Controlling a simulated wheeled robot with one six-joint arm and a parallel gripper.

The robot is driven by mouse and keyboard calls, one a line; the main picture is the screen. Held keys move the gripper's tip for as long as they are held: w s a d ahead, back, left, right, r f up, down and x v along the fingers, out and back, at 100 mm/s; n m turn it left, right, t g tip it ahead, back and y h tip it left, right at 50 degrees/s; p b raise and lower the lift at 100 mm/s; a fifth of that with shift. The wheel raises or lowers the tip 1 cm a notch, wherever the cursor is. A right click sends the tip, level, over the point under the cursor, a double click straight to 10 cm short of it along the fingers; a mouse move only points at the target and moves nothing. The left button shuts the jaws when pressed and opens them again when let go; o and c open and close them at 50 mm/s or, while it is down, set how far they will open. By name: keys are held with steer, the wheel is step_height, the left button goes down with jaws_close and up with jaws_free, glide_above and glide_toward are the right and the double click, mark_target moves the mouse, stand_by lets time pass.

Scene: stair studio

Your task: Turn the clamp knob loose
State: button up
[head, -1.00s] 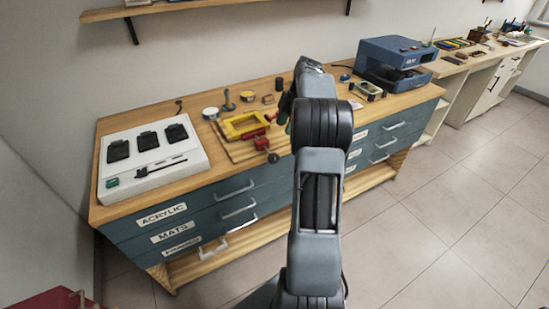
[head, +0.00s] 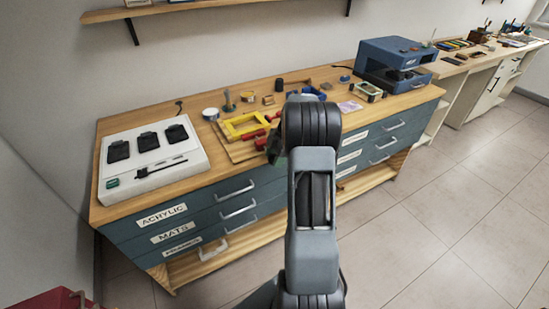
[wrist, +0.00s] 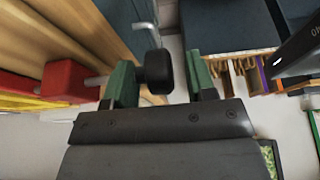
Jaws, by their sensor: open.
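The clamp's black knob (wrist: 158,72) sits at the end of a short metal shaft (wrist: 97,81) coming out of the red clamp block (wrist: 66,80) in the wrist view. My gripper (wrist: 160,62) is open, with one green-padded finger on each side of the knob. The left finger is close to the knob on the shaft side; I cannot tell whether it touches. The right finger stands clear. In the head view the red clamp (head: 262,140) lies beside the yellow frame (head: 240,126) on the bench. My arm and gripper hide the knob there.
The wooden bench top (head: 300,80) carries a white panel (head: 150,158) with black pads at left and a blue machine (head: 394,64) at right. Small jars and parts stand behind the frame. Drawer handles (head: 238,209) stick out at the bench front. The floor at right is clear.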

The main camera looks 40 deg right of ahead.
steer(key=shift+a+f, duration=0.1)
steer(key=shift+f, duration=0.15)
steer(key=c, duration=0.7)
